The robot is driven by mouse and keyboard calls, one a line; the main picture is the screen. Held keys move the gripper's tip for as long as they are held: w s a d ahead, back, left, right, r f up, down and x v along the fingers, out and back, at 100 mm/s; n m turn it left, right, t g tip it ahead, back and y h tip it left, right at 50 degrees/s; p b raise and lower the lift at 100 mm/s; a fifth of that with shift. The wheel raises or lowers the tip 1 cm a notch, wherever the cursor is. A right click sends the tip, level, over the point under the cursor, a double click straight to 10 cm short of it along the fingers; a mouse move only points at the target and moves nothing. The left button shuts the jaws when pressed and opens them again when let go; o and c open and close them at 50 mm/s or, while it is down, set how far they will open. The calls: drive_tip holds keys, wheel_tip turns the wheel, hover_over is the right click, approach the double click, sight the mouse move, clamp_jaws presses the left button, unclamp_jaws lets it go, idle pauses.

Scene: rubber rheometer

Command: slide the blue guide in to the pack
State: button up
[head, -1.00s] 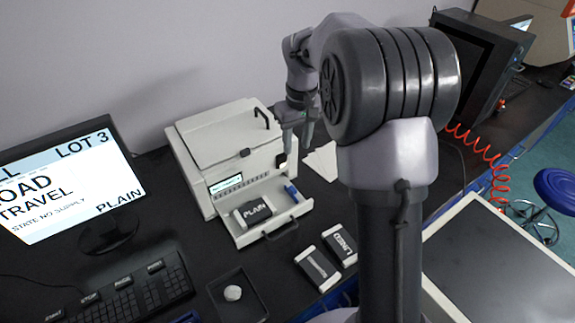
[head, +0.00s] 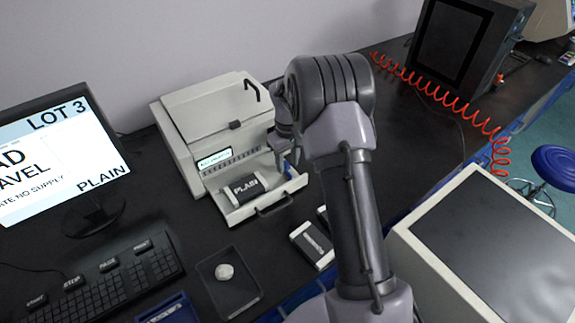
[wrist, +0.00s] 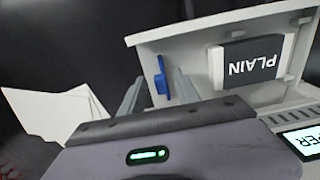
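The blue guide (head: 289,172) stands at the right end of the pulled-out drawer (head: 252,211) of the white machine. The dark pack marked PLAIN (head: 243,188), with white ends, lies in the drawer to the guide's left, with a gap between. My gripper (head: 289,160) is down over the drawer's right end at the guide. In the wrist view the gripper (wrist: 158,85) shows two spread grey fingers, with the blue guide (wrist: 161,80) between them and the PLAIN pack (wrist: 257,59) to the right. I cannot tell whether either finger touches the guide.
A black tray (head: 236,300) holding a white lump sits in front of the machine. Another pack (head: 313,246) lies right of it; one more is mostly hidden by my arm. A monitor (head: 60,160) and keyboard (head: 115,282) are left. A red coiled cable (head: 445,100) runs at right.

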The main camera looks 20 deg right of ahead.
clamp_jaws()
idle(1.4)
